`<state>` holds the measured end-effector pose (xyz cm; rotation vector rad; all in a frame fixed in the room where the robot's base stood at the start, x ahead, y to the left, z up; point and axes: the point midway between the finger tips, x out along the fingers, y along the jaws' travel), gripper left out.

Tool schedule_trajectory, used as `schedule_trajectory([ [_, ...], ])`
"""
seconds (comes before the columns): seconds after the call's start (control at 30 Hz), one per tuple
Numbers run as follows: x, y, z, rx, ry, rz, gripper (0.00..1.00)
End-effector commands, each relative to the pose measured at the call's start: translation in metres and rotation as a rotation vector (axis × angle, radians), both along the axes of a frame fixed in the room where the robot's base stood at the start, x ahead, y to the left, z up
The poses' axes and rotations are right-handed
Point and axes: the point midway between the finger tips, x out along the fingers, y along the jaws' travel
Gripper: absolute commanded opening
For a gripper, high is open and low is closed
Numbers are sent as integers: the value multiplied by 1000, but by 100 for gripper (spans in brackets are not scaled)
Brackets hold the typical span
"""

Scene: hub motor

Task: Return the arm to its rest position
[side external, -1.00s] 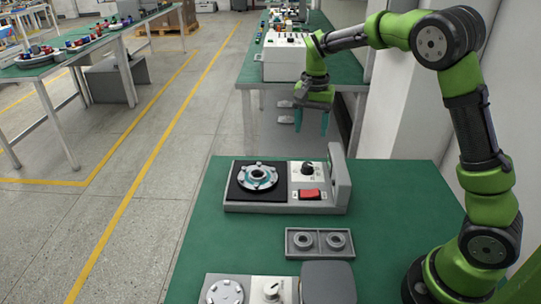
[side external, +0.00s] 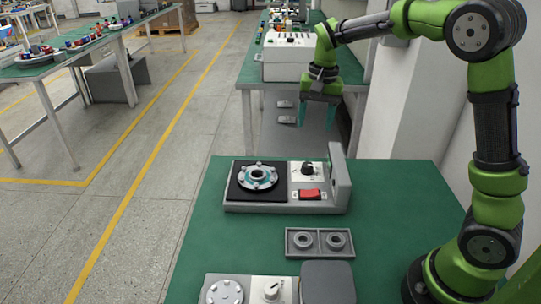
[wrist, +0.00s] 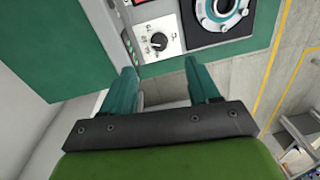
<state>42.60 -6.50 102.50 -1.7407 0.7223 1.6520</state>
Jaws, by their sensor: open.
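My gripper (side external: 318,113) is open and empty, with its teal fingers pointing down. It is raised beyond the far edge of the green work table (side external: 400,200), clear of everything on it. In the wrist view my gripper (wrist: 165,85) shows its two fingers spread apart with nothing between them. The hub motor (side external: 258,177), a round grey part with a teal ring, sits on the black pad of the grey fixture (side external: 270,208). The hub motor also shows at the top of the wrist view (wrist: 222,8), partly cut off.
The fixture has a black knob (side external: 307,169), a red switch (side external: 310,194) and an upright plate (side external: 340,178). A grey tray (side external: 320,254) holds two rings. Another fixture (side external: 250,290) stands at the near edge. A white box (side external: 288,62) stands on the bench behind.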

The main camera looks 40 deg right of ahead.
Motion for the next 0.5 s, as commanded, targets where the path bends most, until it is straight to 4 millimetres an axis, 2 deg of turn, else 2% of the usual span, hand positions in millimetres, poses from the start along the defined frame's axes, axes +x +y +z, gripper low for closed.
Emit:
schedule_trajectory([
  [0.3,-91,58,31,63,-276,290,60],
  [0.5,-150,86,38,27,-449,426,60],
])
